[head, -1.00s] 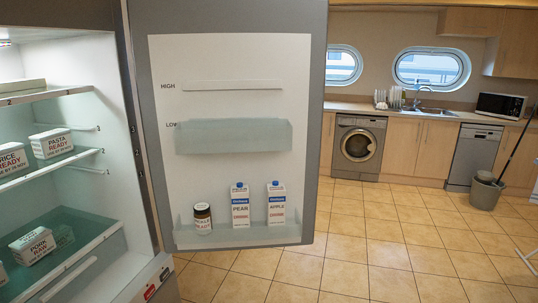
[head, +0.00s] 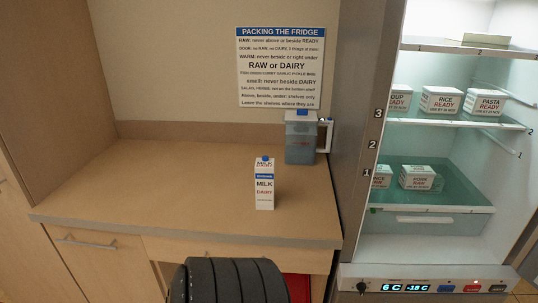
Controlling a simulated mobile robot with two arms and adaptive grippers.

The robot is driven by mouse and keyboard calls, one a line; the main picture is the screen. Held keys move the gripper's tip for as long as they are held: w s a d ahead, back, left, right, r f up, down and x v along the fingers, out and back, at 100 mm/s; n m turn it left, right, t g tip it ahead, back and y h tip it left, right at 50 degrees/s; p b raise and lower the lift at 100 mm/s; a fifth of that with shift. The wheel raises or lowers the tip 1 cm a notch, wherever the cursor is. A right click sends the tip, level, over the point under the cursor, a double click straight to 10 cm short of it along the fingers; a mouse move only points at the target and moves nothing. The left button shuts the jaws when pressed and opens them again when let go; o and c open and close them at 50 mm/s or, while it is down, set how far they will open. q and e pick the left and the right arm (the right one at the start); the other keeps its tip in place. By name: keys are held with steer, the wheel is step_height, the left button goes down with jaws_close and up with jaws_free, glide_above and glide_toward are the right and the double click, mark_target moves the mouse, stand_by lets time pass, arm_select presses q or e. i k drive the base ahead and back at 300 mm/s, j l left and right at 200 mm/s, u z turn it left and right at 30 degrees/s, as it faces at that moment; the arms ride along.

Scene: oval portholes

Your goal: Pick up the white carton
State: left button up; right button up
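A white carton (head: 264,185) with a blue cap and blue band, marked MILK and DAIRY, stands upright on the wooden counter (head: 180,190). It is near the counter's right part, with clear wood around it. Neither of my grippers shows in the head view, so I cannot see whether they are open or shut.
A jug (head: 302,142) with a blue top and white handle stands behind the carton, against the wall. A sign (head: 281,65) hangs above. The open fridge at right holds labelled boxes, such as RICE (head: 442,101). The counter's left part is clear.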

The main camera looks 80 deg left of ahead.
mark_target(265, 167)
steer(key=k+j+u, duration=0.1)
steer(key=u, duration=2.25)
